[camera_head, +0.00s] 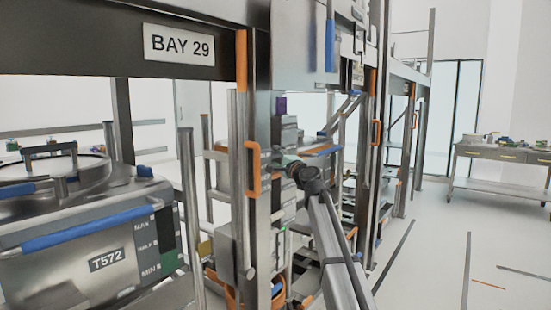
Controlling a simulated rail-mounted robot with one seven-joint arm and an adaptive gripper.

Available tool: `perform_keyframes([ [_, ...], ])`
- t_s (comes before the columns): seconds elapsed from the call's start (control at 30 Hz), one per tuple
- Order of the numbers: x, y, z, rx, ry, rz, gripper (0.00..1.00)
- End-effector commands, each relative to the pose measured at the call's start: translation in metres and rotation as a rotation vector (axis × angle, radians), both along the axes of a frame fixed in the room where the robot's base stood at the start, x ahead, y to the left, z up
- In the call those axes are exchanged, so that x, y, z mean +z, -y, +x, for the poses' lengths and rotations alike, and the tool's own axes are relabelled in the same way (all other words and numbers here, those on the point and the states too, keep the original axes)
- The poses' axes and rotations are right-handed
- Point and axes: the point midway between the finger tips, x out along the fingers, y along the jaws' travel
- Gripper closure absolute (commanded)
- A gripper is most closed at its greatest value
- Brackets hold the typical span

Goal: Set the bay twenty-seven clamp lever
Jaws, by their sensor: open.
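My arm reaches up from the bottom centre, and my gripper (284,160) is at its far end, small and partly merged with the frame behind it. It is open, and I see nothing held in it. No sign for bay twenty-seven is readable; the one legible sign (179,45) says BAY 29. An orange handle (252,168) is on the near post, left of my gripper and apart from it in the picture. Similar orange handles (376,132) show on posts farther right. I cannot tell which part is the bay twenty-seven clamp lever.
A steel bin (75,262) marked T572, with blue bars, fills the lower left. A blue lever (330,45) hangs at the top centre. A workbench (505,153) with small items stands at the far right. The floor (430,265) at the right is mostly clear.

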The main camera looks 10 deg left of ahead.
Motion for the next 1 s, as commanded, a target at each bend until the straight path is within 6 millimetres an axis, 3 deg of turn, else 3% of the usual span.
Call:
perform_keyframes([
  [0.53,-0.017,0.055,-0.078,0.001,0.001,-0.002,0.45],
  [0.7,-0.019,0.063,-0.088,0.002,0.0,-0.002,0.45],
  [1.0,-0.019,0.064,-0.088,0.002,0.001,-0.002,0.45],
])
